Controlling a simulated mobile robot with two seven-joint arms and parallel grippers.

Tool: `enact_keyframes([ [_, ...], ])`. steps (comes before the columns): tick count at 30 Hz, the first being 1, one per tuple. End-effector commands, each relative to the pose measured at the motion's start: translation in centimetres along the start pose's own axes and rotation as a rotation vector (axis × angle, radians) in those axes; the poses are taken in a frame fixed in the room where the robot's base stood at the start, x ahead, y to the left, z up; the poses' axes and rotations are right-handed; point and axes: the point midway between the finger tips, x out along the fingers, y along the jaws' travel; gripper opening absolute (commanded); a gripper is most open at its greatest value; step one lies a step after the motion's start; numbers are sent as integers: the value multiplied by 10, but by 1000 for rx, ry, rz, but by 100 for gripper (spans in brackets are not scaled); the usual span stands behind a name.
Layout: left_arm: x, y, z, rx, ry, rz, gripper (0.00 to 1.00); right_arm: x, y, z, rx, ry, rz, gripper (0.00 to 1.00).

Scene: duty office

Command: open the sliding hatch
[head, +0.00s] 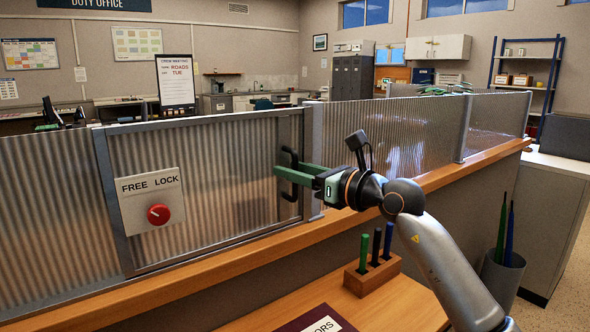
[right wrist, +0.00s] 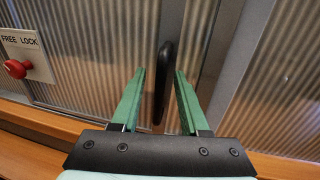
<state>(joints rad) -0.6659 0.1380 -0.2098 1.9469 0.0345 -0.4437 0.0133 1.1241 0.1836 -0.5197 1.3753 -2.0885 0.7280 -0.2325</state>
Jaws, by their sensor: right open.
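The sliding hatch (head: 215,185) is a ribbed translucent panel in a grey frame above the wooden counter. Its black handle (head: 288,172) is an upright bar near the panel's right edge. My right gripper (head: 285,174) is at the handle, with its green fingers pointing at the hatch. In the right wrist view the fingers are open, and the black handle (right wrist: 163,80) stands between them with gaps on both sides. A plate marked FREE LOCK (head: 135,192) with a red knob (head: 158,214) is on the left part of the hatch. My left gripper is not in view.
The wooden counter ledge (head: 240,245) runs below the hatch. A wooden block (head: 372,276) holding several pens stands on the lower desk, near my right forearm. More ribbed panels (head: 395,130) continue to the right. A bin (head: 502,275) stands at the right.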

Motion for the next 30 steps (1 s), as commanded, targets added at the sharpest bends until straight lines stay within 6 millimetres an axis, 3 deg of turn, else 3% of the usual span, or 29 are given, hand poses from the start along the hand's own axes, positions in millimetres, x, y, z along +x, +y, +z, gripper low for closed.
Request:
enact_keyframes([
  [4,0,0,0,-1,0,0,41,0,0,0,0,0,0,44],
  [16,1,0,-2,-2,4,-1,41,0,0,0,1,0,0,0],
  [30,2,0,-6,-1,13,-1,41,0,0,0,1,0,0,0],
])
